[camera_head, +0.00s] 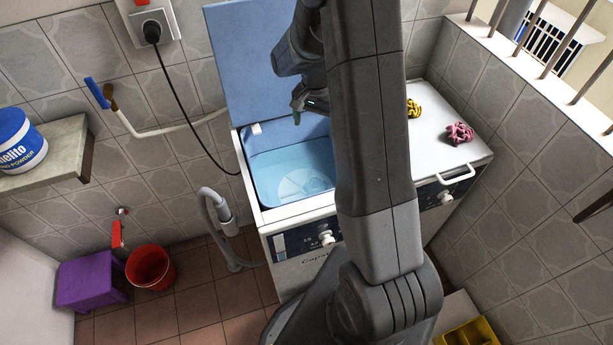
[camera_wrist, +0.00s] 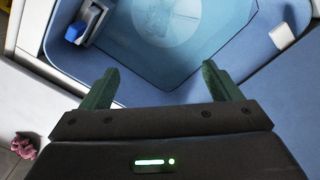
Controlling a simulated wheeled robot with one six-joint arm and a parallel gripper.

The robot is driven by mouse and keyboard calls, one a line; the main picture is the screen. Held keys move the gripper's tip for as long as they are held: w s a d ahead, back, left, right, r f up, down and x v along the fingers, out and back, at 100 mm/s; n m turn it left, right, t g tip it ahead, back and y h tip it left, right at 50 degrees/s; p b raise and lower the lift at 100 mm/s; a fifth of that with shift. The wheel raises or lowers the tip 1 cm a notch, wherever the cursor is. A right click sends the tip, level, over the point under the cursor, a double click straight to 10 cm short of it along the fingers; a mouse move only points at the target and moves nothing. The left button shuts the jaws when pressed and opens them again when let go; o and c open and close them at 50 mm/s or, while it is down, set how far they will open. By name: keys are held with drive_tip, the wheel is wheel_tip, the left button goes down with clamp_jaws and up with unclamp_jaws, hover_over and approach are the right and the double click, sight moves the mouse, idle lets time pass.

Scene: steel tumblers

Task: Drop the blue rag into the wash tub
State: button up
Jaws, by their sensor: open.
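The wash tub (camera_head: 262,160) is the open blue basin on the left side of the washing machine. Pale blue water and a round disc show at its bottom. My gripper (camera_head: 298,108) is above the back part of the tub, with its fingers pointing down. In the wrist view my gripper (camera_wrist: 160,78) has its two green fingers wide apart with nothing between them, and the tub (camera_wrist: 110,52) lies beyond them. I cannot make out the blue rag in either view; my arm hides part of the machine.
A yellow rag (camera_head: 413,108) and a pink rag (camera_head: 459,134) lie on the machine's white right-hand top. The blue lid (camera_head: 245,60) stands open behind the tub. A grey hose (camera_head: 220,215) hangs at the left. A red bucket (camera_head: 150,268) and purple stool (camera_head: 88,284) stand on the floor.

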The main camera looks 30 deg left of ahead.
wheel_tip(320, 180, up, 6)
drive_tip(key=shift+f, duration=0.2)
wheel_tip(320, 180, down, 11)
drive_tip(key=p, duration=0.2)
drive_tip(key=shift+f, duration=0.15)
idle(0.8)
drive_tip(key=shift+f, duration=0.1)
